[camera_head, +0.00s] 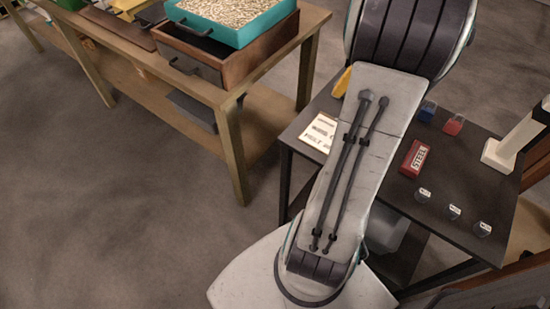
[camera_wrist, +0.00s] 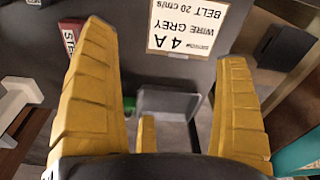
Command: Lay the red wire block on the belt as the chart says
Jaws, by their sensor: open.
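In the head view a small red block (camera_head: 453,125) sits at the far side of the dark table, beside a blue one (camera_head: 427,111). Whether it is the wire block cannot be told. A larger red block marked STEEL (camera_head: 411,157) lies nearer; its edge shows in the wrist view (camera_wrist: 70,34), partly behind a finger. The chart card (camera_head: 320,132) lies at the table's left edge; in the wrist view (camera_wrist: 188,30) it is upside down, with "4 A", "WIRE GREY" and "BELT 20 cm/s". My gripper (camera_wrist: 165,45) is open and empty, its yellow fingers apart, near the card. No belt is clearly recognisable.
Several small labelled pieces (camera_head: 455,211) stand along the table's near edge. A white post (camera_head: 515,140) stands at its right. A wooden bench (camera_head: 232,97) at left carries a teal tray (camera_head: 218,28) of grains. Open floor (camera_head: 120,200) lies in front of the bench.

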